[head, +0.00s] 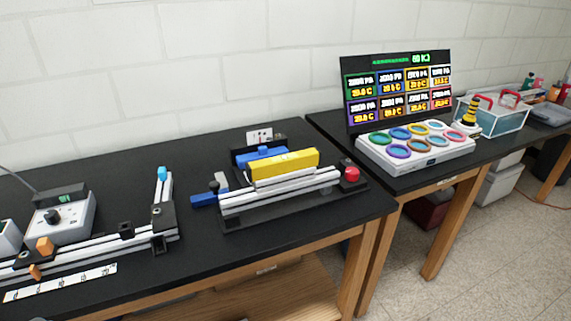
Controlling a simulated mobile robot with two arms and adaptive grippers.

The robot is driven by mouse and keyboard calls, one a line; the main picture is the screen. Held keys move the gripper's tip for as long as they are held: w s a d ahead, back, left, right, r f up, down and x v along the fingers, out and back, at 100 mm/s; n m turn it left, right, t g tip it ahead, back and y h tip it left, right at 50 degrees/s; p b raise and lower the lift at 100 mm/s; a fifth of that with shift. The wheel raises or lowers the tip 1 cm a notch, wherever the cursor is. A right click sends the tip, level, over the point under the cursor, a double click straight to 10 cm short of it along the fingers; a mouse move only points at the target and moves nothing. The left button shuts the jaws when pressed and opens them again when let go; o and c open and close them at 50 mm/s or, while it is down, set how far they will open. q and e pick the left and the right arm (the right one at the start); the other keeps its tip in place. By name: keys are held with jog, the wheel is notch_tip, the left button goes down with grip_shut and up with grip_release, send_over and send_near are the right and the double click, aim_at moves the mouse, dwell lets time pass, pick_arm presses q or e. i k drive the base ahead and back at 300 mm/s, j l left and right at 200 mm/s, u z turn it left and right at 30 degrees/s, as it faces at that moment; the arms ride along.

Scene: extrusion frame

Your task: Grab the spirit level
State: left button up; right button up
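A long yellow bar (288,165), which looks like the spirit level, sits near the middle of the head view. It appears to lie lengthwise on top of silver extrusion bars (280,193) on a black base. No bubble vials can be made out on it at this size. A blue part (262,156) stands close behind it and hides nothing of its front face. Neither of my grippers is in view.
A red knob (351,174) is at the fixture's right end, a blue handle (204,199) at its left. A rail setup (100,249) and a grey box (62,215) stand left on the black table (150,290). A multi-pad station (420,160) is right.

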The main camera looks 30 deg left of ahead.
aim_at(266, 169)
jog(key=k+j, duration=0.15)
jog(key=j, duration=0.25)
jog(key=k+j, duration=0.2)
jog(key=j, duration=0.2)
jog(key=k+j, duration=0.15)
jog(key=j, duration=0.25)
